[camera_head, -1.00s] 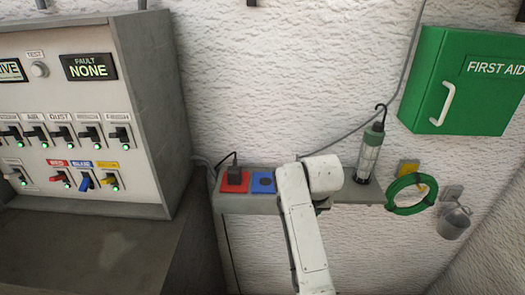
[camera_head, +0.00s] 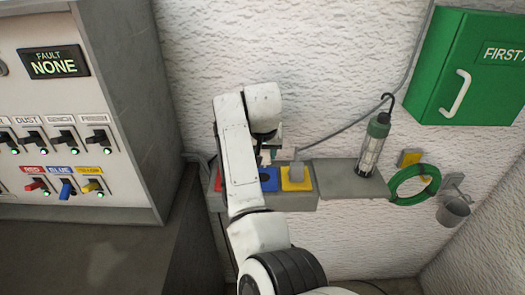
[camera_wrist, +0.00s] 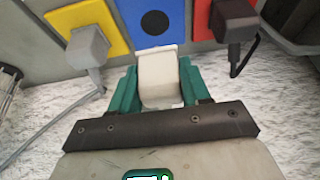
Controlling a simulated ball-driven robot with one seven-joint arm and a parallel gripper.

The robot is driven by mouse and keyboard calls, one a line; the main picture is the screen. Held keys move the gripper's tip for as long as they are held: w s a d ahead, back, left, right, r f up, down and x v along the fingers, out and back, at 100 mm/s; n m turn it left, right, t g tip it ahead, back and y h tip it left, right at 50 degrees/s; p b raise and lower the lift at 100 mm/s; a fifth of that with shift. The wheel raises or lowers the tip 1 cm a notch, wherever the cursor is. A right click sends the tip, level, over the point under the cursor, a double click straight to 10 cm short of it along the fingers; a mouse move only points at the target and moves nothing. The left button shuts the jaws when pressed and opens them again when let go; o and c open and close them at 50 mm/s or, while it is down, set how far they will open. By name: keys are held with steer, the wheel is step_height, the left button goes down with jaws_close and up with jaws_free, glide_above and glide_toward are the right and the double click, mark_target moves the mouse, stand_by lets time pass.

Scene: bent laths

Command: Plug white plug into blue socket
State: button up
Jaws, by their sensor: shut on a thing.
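The white plug (camera_wrist: 158,80) is held between the teal fingers of my gripper (camera_wrist: 155,88), seen in the wrist view. My gripper is shut on it. The blue socket (camera_wrist: 133,12) with its round dark hole lies just beyond the plug in that view. The hole is uncovered, and the plug is apart from it. In the head view the blue socket (camera_head: 268,183) is partly hidden by my arm, and my gripper (camera_head: 272,150) shows only as a bit of teal near it.
The yellow socket (camera_head: 297,185) holds a grey plug (camera_wrist: 88,45) with a cable. The red socket (camera_wrist: 203,20) holds a dark plug (camera_wrist: 236,18); my arm covers much of that side in the head view. A lamp (camera_head: 372,148) stands on the ledge to the right.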

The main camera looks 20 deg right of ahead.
mark_target(263, 153)
steer(key=shift+f, duration=0.1)
steer(key=shift+f+b, duration=2.45)
steer(key=shift+f, duration=0.35)
steer(key=shift+s+p, duration=0.1)
steer(key=shift+p, duration=0.95)
steer(key=shift+f, duration=0.55)
stand_by(0.5)
steer(key=o, duration=1)
steer(key=shift+o, duration=0.2)
steer(key=b+v, duration=0.2)
steer(key=v, duration=0.8)
steer(key=shift+s+r, duration=0.2)
steer(key=shift+r, duration=0.15)
